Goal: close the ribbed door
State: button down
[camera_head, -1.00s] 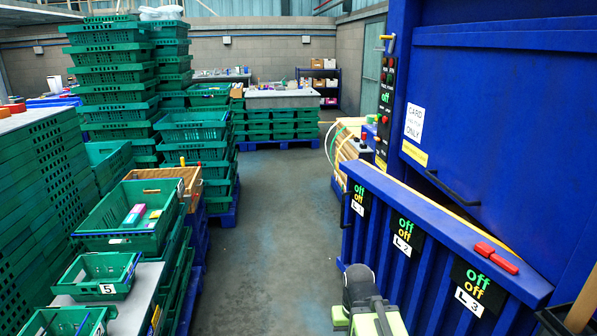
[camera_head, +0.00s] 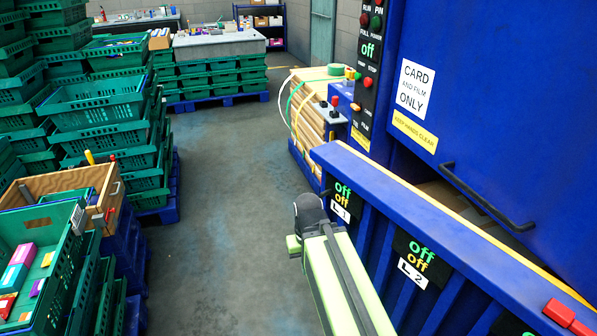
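The ribbed door (camera_head: 375,235) is the low blue front of the baler, with upright ribs and black "off" labels marked L1 and L2. It stands ajar. My gripper (camera_head: 311,209) is at the dark far end of my pale green arm, just left of the door's far end. It appears apart from the door, though contact cannot be told. Its fingers cannot be made out.
The blue baler's upper door (camera_head: 500,110) with a black bar handle rises at the right. A red latch (camera_head: 566,316) sits on the ribbed door's near part. A strapped bale (camera_head: 312,120) stands beyond. Green crates (camera_head: 100,110) line the left. The grey aisle floor (camera_head: 225,220) is clear.

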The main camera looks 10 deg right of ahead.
aim_at(488, 277)
jog(key=i, duration=0.95)
jog(key=u, duration=4.55)
jog(key=i, duration=0.1)
jog(key=z, duration=3)
jog(key=i, duration=0.35)
jog(key=u, duration=0.45)
jog(key=k, duration=0.4)
jog(key=z, duration=0.1)
